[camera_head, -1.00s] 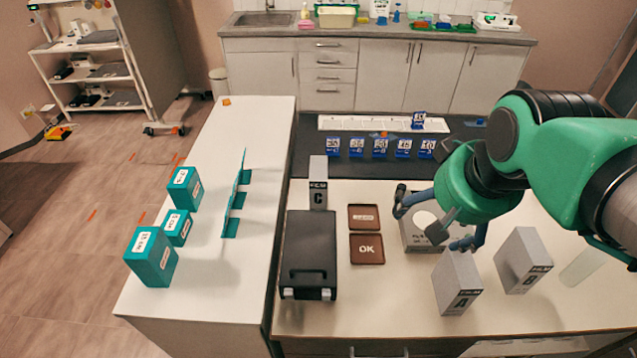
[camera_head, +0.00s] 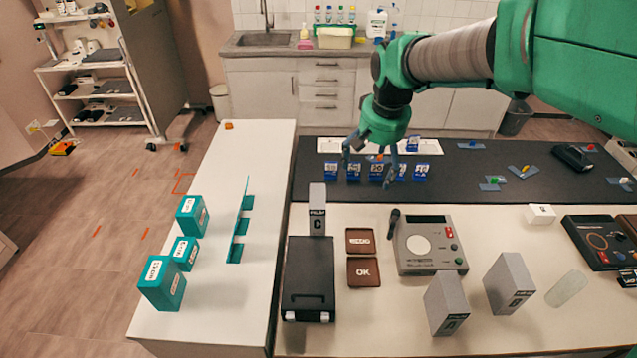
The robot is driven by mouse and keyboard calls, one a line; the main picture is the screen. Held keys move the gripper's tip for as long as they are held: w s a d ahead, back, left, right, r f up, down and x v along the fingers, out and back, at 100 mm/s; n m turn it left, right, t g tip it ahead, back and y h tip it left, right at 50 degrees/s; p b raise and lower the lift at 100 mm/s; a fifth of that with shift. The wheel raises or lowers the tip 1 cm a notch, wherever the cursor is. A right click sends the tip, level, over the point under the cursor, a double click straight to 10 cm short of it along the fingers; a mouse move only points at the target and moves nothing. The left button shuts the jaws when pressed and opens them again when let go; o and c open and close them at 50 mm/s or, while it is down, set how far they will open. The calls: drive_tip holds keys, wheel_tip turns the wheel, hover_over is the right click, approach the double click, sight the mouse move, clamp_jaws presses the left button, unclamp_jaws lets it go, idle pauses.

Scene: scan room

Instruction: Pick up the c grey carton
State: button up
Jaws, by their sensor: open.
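The grey carton marked C (camera_head: 317,212) stands upright on the table just behind the black case. Its dark label with the letter C faces me. My gripper (camera_head: 368,172) is open, with its fingers pointing down over the row of small blue numbered blocks at the back. It is to the right of and behind the C carton, apart from it. Two more grey cartons stand at the front right: one left (camera_head: 447,304) and one right (camera_head: 510,283). Their letters are hard to read now.
The black case (camera_head: 309,279) stands right in front of the C carton. Two brown trays (camera_head: 361,240), one reading OK, lie to its right. A grey device (camera_head: 430,246) with a round plate is farther right. Blue blocks (camera_head: 420,171) line the dark mat. Teal boxes (camera_head: 162,284) stand on the left counter.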

drive_tip(key=w+a+f+g+p, duration=0.1)
drive_tip(key=w+a+f+p, duration=0.45)
drive_tip(key=w, duration=0.45)
drive_tip(key=g+p, duration=0.2)
drive_tip(key=p, duration=0.2)
hover_over(321, 196)
wheel_tip(321, 196, down, 11)
drive_tip(key=shift+w+a+r, duration=0.1)
drive_tip(key=shift+w, duration=0.15)
drive_tip(key=shift+f, duration=4.3)
drive_tip(key=shift+s+f+p, duration=0.15)
drive_tip(key=shift+f+p, duration=0.25)
drive_tip(key=shift+f, duration=2.2)
drive_tip(key=shift+c, duration=0.3)
